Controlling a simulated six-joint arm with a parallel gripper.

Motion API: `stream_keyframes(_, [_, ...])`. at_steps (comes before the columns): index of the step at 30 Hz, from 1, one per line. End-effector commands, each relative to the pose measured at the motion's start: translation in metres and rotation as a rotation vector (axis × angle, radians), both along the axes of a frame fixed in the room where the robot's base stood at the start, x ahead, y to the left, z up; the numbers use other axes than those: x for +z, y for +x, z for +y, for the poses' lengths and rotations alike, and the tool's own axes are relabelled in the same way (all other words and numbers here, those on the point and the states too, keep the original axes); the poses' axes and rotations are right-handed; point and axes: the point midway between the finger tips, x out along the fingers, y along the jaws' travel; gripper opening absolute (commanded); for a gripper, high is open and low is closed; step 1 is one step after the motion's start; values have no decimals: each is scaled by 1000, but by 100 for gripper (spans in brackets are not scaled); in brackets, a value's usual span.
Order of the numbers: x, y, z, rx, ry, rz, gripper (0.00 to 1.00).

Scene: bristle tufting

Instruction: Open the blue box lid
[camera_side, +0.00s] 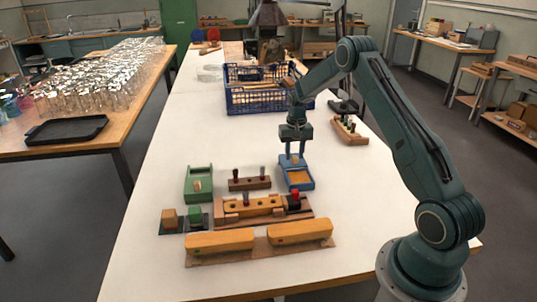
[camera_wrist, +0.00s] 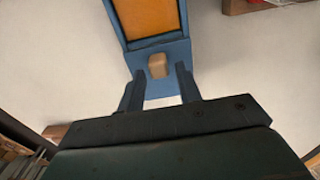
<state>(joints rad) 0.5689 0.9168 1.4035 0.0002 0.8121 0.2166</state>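The blue box (camera_side: 299,183) stands on the white table, right of the middle row of wooden parts. In the wrist view the box (camera_wrist: 143,55) shows a blue frame around an orange panel (camera_wrist: 148,17). I cannot tell if this panel is the lid's top or the inside. A small tan wooden knob (camera_wrist: 157,66) sits on the near blue end. My gripper (camera_side: 297,150) points down over the box's far end. In the wrist view its fingers (camera_wrist: 159,72) are spread, one each side of the knob, with gaps; contact is not visible.
A green box (camera_side: 198,183) with a wooden knob stands to the left. A dark peg block (camera_side: 249,184) and a wooden assembly (camera_side: 250,209) with a red-topped peg lie close by. A blue crate (camera_side: 262,102) stands behind, and a peg rack (camera_side: 349,130) at right.

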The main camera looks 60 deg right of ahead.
Motion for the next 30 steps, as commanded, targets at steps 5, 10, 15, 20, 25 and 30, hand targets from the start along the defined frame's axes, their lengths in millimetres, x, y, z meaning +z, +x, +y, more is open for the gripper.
stream_keyframes(5, [0,-1,1,0,3,4,42])
stream_keyframes(10, [0,-2,1,0,4,6,42])
stream_keyframes(15, [6,-2,1,0,4,6,42])
stream_keyframes(20, [21,-1,1,0,3,4,42])
stream_keyframes(25, [45,-1,1,0,2,4,42])
stream_keyframes(30, [75,-1,1,0,1,3,42])
